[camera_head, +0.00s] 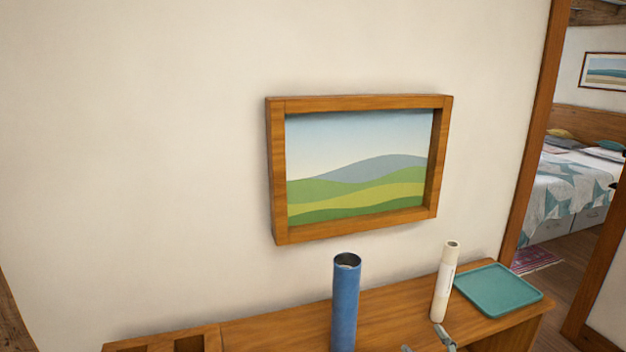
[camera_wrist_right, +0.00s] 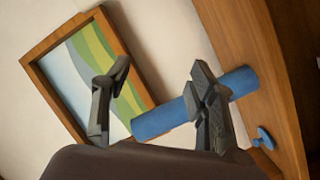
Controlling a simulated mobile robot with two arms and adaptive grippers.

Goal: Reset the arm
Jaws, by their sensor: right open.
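My right gripper (camera_wrist_right: 160,75) is open, with its two dark fingers spread apart and nothing visibly held between them. In the head view, small grey parts that look like its fingertips (camera_head: 428,342) show at the bottom edge, right of a blue cylinder (camera_head: 344,300). The rest of my right arm is out of that view. In the right wrist view the blue cylinder (camera_wrist_right: 165,118) lies behind one finger, partly hidden by it; I cannot tell the gap. My left gripper is not in view.
A wooden cabinet top (camera_head: 290,325) runs below a framed landscape picture (camera_head: 357,168) on the wall. A small blue knob (camera_wrist_right: 264,138) shows in the wrist view. A doorway opens at right.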

